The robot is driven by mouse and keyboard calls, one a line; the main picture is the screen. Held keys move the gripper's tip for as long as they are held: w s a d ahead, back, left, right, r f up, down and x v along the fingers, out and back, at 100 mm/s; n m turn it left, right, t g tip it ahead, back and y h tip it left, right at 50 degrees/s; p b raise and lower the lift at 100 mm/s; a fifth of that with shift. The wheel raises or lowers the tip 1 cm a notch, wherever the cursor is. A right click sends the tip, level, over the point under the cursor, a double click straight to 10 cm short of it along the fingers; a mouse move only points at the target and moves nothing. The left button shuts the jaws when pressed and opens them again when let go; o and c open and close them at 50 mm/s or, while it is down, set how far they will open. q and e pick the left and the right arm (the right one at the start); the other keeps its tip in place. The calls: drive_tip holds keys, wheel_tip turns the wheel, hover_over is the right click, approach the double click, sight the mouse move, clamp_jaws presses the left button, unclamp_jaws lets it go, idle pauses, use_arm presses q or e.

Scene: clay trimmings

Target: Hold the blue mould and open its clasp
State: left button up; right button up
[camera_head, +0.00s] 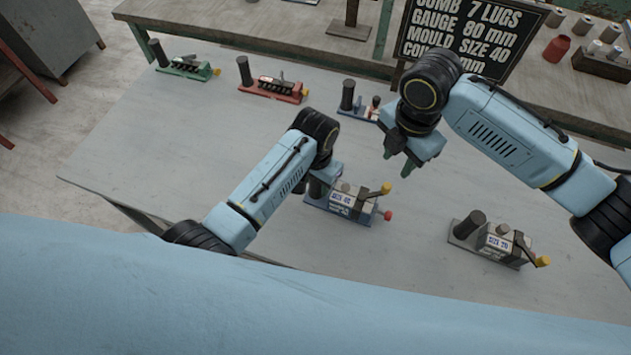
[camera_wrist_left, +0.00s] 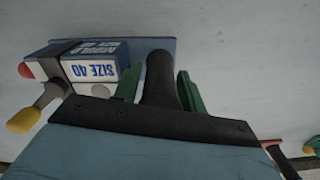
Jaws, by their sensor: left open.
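The blue-based mould (camera_head: 345,200), labelled SIZE 40, stands on the near middle of the bench. It has a pale block, a clasp lever with a yellow knob (camera_head: 386,188), a red knob (camera_head: 388,215) and a dark upright handle. The mould also shows in the left wrist view (camera_wrist_left: 95,68), with the yellow knob (camera_wrist_left: 23,120) at lower left. My left gripper (camera_wrist_left: 158,88) is open, its green fingers on either side of the dark handle (camera_wrist_left: 160,75). Whether they touch it I cannot tell. My right gripper (camera_head: 397,161) is open and empty above the bench, beyond the mould.
A grey-based SIZE 70 mould (camera_head: 497,240) stands to the right. A green tool (camera_head: 186,67), a red tool (camera_head: 272,88) and another blue tool (camera_head: 358,105) line the back. A sign (camera_head: 470,35) stands behind. Bare bench (camera_head: 190,130) lies left.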

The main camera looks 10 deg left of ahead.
use_arm(q)
drive_tip(key=shift+f, duration=0.5)
clamp_jaws()
use_arm(e)
drive_tip(key=shift+o, duration=0.4)
